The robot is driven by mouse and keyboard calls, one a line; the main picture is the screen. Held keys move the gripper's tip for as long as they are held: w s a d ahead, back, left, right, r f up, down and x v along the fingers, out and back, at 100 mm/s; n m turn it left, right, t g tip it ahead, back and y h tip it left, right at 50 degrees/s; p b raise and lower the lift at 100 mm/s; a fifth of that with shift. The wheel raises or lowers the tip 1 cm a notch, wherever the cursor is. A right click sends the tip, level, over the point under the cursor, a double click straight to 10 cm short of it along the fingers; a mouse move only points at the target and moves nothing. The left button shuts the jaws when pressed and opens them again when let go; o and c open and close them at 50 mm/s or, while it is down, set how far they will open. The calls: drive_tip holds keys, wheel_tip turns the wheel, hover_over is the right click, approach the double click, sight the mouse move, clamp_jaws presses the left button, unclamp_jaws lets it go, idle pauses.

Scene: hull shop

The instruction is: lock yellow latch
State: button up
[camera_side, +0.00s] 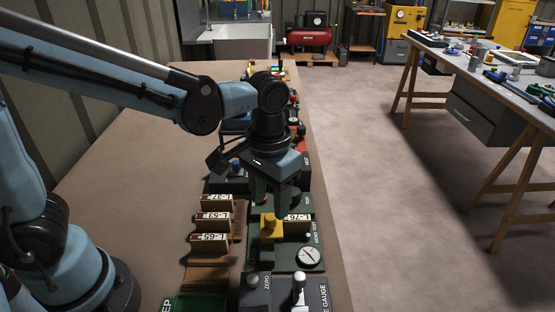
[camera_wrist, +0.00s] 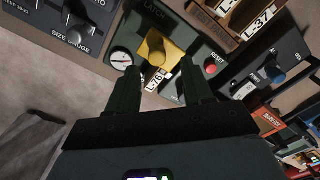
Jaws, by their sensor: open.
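The yellow latch (camera_side: 269,228) is a yellow block with a round knob, mounted on a dark green test panel (camera_side: 262,258). In the wrist view the yellow latch (camera_wrist: 157,50) sits beyond and between my fingertips, under the printed word LATCH. My gripper (camera_side: 277,205) points down just above and behind the latch in the side view. A block labelled L-76 (camera_side: 296,226) stands right beside the latch.
A white dial (camera_side: 308,256) and a red button (camera_wrist: 210,66) are on the same panel. Several labelled blocks stand in a brown rack (camera_side: 208,275) to the left. A grey SIZE GAUGE box (camera_side: 285,294) is at the front.

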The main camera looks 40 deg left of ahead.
sight(269, 215)
wheel_tip(269, 215, up, 8)
drive_tip(key=shift+r, duration=0.25)
drive_tip(key=shift+a, duration=0.1)
idle(0.4)
drive_tip(key=s+a+f+t, duration=0.1)
drive_tip(key=a+f+t, duration=0.1)
drive_tip(key=a, duration=0.3)
drive_tip(key=s+a+f+t, duration=0.2)
drive_tip(key=a+t, duration=0.3)
drive_tip(key=a, duration=0.1)
drive_tip(key=shift+a+f, duration=0.25)
drive_tip(key=shift+f, duration=0.15)
